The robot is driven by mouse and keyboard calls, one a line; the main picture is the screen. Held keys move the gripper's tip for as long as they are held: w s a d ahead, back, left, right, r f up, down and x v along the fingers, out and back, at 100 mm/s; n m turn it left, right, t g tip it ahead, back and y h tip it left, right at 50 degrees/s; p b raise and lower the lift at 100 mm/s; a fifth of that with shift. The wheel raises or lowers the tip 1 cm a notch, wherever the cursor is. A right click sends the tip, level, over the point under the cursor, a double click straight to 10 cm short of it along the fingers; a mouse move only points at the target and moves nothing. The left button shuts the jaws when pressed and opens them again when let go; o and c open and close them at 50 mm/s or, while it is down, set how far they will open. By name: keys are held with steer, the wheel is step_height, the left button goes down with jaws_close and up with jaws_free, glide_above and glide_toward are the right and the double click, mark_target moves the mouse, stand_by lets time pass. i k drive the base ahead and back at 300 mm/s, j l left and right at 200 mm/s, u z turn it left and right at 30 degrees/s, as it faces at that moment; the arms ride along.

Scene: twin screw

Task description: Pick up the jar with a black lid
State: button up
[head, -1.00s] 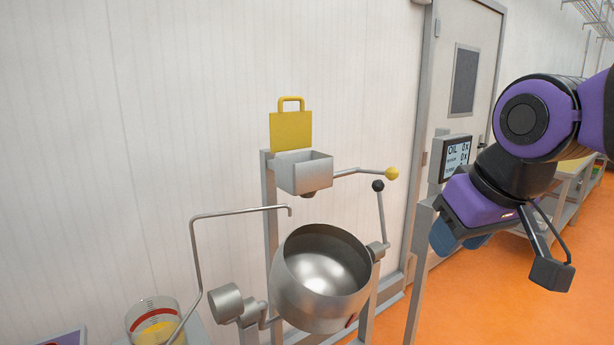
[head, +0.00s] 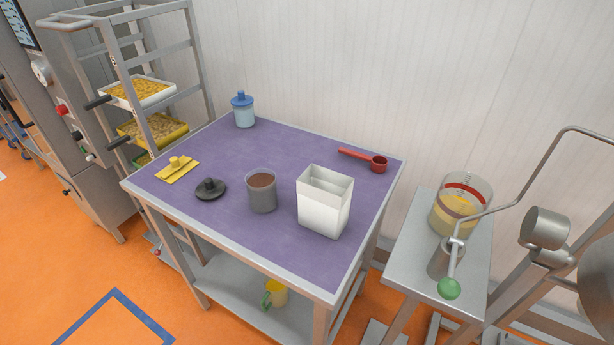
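A clear jar with brown contents (head: 261,196) stands upright and open near the middle of the purple-topped table (head: 245,265). A round black lid (head: 210,189) with a knob lies on the table just left of it, apart from it. No jar in view has a black lid fitted on it. A jar with a blue lid (head: 243,111) stands at the table's back left. My gripper is not in view now.
A white open container (head: 324,208) stands right of the brown jar. A yellow square lid (head: 177,169) lies at left, a red scoop (head: 367,160) at back right. A rack of trays (head: 150,128) is left; a side stand (head: 405,245) with a glass container (head: 460,205) is right.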

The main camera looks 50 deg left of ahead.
mark_target(261, 185)
steer(key=u, duration=2.05)
steer(key=i+j, duration=0.15)
steer(key=j, duration=0.2)
steer(key=i+j, duration=0.2)
steer(key=j, duration=0.2)
steer(key=i+j, duration=0.15)
steer(key=j, duration=0.2)
steer(key=j+z, duration=0.15)
steer(key=z, duration=0.3)
steer(key=i+j+z, duration=0.1)
steer(key=z, duration=0.35)
steer(key=j+z, duration=0.3)
steer(key=z, duration=0.7)
